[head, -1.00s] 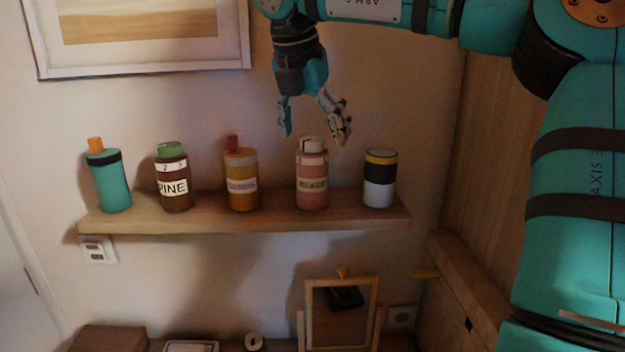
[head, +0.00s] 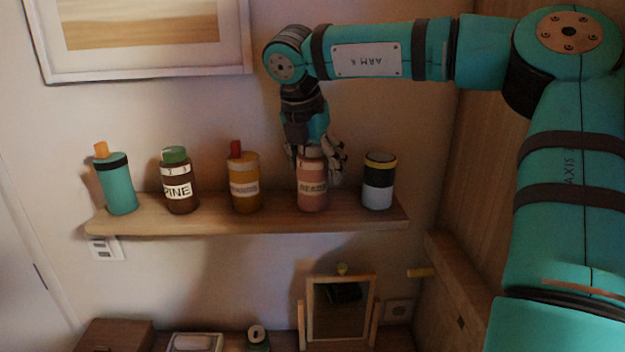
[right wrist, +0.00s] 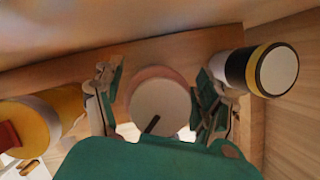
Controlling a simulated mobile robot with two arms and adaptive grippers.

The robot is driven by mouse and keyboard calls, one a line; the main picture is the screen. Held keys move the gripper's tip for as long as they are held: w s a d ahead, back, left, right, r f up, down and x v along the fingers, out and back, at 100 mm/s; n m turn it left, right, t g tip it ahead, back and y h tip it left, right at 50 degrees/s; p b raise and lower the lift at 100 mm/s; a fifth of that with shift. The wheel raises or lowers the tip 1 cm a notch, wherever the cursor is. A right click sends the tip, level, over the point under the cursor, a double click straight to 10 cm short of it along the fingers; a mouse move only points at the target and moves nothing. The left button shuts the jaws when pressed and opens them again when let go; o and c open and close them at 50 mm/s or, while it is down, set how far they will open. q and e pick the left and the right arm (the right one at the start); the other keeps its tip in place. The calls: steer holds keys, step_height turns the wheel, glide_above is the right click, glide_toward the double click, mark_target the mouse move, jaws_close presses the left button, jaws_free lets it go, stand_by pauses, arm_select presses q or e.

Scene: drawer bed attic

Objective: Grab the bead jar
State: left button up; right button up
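The bead jar (head: 312,188) is a pink jar with a pale label reading "BEADS", upright on the wall shelf. Its pale round lid (right wrist: 160,106) shows from above in the right wrist view. My right gripper (head: 316,168) points down over the top of the jar. In the right wrist view my right gripper's fingers (right wrist: 158,100) are spread, one on each side of the jar, with gaps between them and the lid. The jar's top is partly hidden by the gripper in the head view. My left gripper is not in view.
On the wooden shelf (head: 250,222), a black, white and yellow jar (head: 379,182) stands close right of the bead jar. A yellow jar with a red top (head: 244,184), a brown jar (head: 179,184) and a teal bottle (head: 117,185) stand to the left. A small mirror (head: 340,310) stands below.

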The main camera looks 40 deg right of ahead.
steer(key=c, duration=0.9)
steer(key=shift+c, duration=0.9)
steer(key=shift+r, duration=0.1)
